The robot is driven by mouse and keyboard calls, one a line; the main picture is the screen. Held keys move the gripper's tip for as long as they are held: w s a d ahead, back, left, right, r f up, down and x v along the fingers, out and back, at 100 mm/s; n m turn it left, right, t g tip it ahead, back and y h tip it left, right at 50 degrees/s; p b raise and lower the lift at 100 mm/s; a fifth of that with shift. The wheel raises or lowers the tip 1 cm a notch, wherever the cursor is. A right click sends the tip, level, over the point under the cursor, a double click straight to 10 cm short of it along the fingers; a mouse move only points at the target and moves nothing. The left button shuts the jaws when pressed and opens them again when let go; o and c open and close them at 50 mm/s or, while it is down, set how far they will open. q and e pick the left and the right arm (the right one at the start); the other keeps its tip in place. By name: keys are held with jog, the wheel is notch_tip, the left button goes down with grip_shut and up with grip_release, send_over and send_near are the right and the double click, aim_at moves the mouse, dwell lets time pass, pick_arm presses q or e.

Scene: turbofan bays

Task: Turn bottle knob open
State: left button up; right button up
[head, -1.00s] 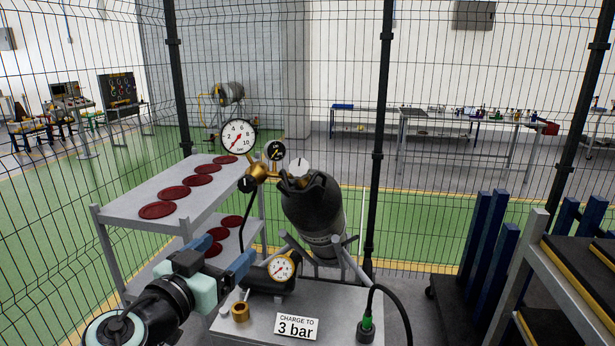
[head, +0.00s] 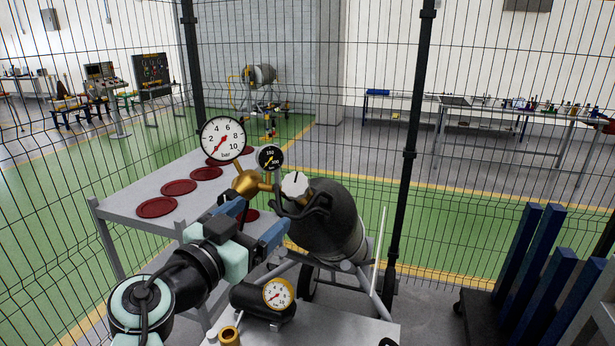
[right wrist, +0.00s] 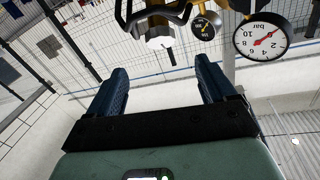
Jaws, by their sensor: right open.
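The dark gas bottle (head: 334,222) leans tilted on a stand, with a pale round knob (head: 295,185) at its valve end. Brass fittings (head: 247,183) join the valve to a large white gauge (head: 223,138) and a small black gauge (head: 270,157). My right gripper (head: 262,213) is open and empty, just left of and below the knob, its blue fingers pointing towards the valve. In the right wrist view, the knob (right wrist: 156,43) lies beyond the gap between the fingertips (right wrist: 162,72), apart from them. My left gripper is not in view.
A small gauge on a dark cylinder (head: 262,300) and a brass fitting (head: 229,336) are on the near grey bench (head: 340,330). A grey shelf (head: 125,190) with several red discs stands left. A wire fence runs behind. Blue upright panels (head: 530,250) stand right.

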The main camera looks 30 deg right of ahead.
aim_at(293, 186)
jog(key=p+x, duration=0.3)
jog(key=x, duration=0.9)
jog(key=shift+w+d+r, duration=0.15)
jog(key=shift+d+r, duration=0.05)
jog(key=shift+w+d+f, duration=0.1)
jog(key=shift+w+d, duration=0.15)
jog(key=shift+d, duration=0.2)
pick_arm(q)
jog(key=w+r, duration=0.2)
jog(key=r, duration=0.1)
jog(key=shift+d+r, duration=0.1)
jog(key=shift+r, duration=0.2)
